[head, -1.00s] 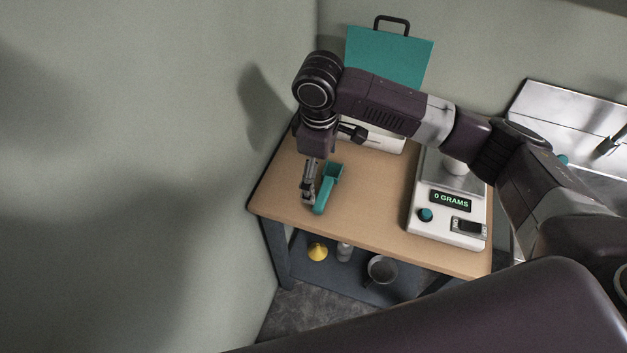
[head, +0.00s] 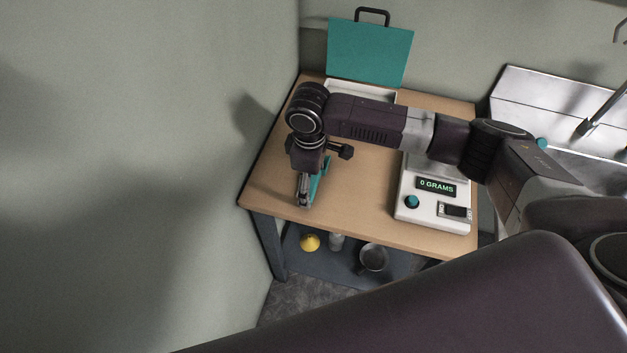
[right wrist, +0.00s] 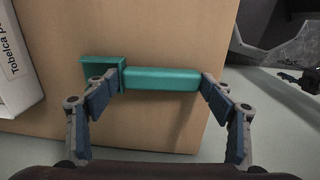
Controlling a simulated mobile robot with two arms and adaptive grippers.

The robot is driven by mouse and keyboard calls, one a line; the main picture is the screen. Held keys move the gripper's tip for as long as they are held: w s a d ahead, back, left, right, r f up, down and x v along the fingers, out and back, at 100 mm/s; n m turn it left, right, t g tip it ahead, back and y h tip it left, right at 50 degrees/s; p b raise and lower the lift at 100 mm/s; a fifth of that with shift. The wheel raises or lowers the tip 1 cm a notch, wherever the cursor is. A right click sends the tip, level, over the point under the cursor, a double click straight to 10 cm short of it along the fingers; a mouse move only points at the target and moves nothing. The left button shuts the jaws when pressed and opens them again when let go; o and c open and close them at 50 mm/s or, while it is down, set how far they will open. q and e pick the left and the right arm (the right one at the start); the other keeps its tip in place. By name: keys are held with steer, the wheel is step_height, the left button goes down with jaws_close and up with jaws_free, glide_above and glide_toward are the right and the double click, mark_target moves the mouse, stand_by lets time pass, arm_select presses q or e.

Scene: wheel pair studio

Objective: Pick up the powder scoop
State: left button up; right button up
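The teal powder scoop (head: 318,183) lies on the wooden table near its left front edge, partly hidden behind my right gripper (head: 304,194). In the right wrist view the scoop's handle (right wrist: 162,79) runs crosswise, with the square cup at its left end. My right gripper (right wrist: 161,84) is open there. One finger is by the join of cup and handle, the other by the handle's far end. I cannot tell whether either finger touches it. My left gripper is not in view.
A white scale (head: 432,207) reading 0 GRAMS stands right of the scoop. The wooden table (head: 357,212) is clear between scoop and scale. A yellow funnel-like item (head: 310,242) and a metal bowl (head: 373,257) sit on the lower shelf.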

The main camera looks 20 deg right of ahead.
mark_target(312, 184)
steer(key=c, duration=0.5)
steer(key=shift+c, duration=0.2)
step_height(312, 184, up, 20)
steer(key=b, duration=0.1)
steer(key=o, duration=0.5)
steer(key=c, duration=0.5)
